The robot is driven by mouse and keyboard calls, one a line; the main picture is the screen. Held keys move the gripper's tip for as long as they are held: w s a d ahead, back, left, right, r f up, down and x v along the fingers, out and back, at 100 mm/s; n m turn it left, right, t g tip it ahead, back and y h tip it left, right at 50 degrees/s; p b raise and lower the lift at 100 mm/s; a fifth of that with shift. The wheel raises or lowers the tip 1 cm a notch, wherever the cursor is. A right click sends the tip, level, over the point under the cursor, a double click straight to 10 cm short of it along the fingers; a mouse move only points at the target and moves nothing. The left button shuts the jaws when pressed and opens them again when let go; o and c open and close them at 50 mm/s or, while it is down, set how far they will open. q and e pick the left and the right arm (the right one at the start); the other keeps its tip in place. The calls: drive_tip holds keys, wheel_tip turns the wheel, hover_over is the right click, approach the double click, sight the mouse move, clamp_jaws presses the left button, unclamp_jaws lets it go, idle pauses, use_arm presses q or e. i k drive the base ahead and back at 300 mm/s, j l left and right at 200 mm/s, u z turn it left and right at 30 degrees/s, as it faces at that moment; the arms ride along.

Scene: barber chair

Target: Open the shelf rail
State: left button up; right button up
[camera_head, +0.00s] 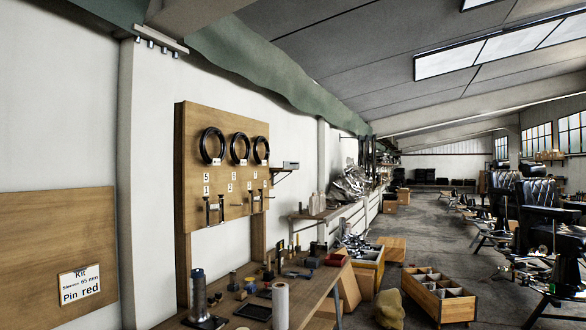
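Neither of my grippers shows in the head view. A tall wooden board (226,145) stands against the white wall, left of the middle. A small shelf-like bracket (288,167) with a grey box-shaped part on top sticks out at the board's right edge. I cannot tell whether this is the shelf rail, or whether any rail is open. Two dark metal fittings with upright sides, a left one (213,212) and a right one (255,201), are mounted low on the board under number labels. Three black rings, one of them the left ring (212,145), hang above.
A wooden workbench (318,283) below the board carries a dark cylinder (198,292), a white roll (280,305) and small tools. A partitioned wooden crate (440,299) and a tan sack (389,308) stand on the floor. Black chairs (537,200) line the right side. Grey floor shows between.

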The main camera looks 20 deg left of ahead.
sight(287, 165)
drive_tip(key=i+z, duration=0.15)
drive_tip(key=i, duration=0.6)
drive_tip(key=i+l+z, duration=0.1)
drive_tip(key=i, duration=3.6)
drive_tip(key=i+l+u, duration=0.1)
drive_tip(key=i+u, duration=0.35)
drive_tip(key=i, duration=0.15)
drive_tip(key=i+l+u, duration=0.4)
drive_tip(key=i, duration=0.15)
drive_tip(key=i+l+u, duration=0.45)
drive_tip(key=i+j, duration=0.05)
drive_tip(key=i, duration=0.05)
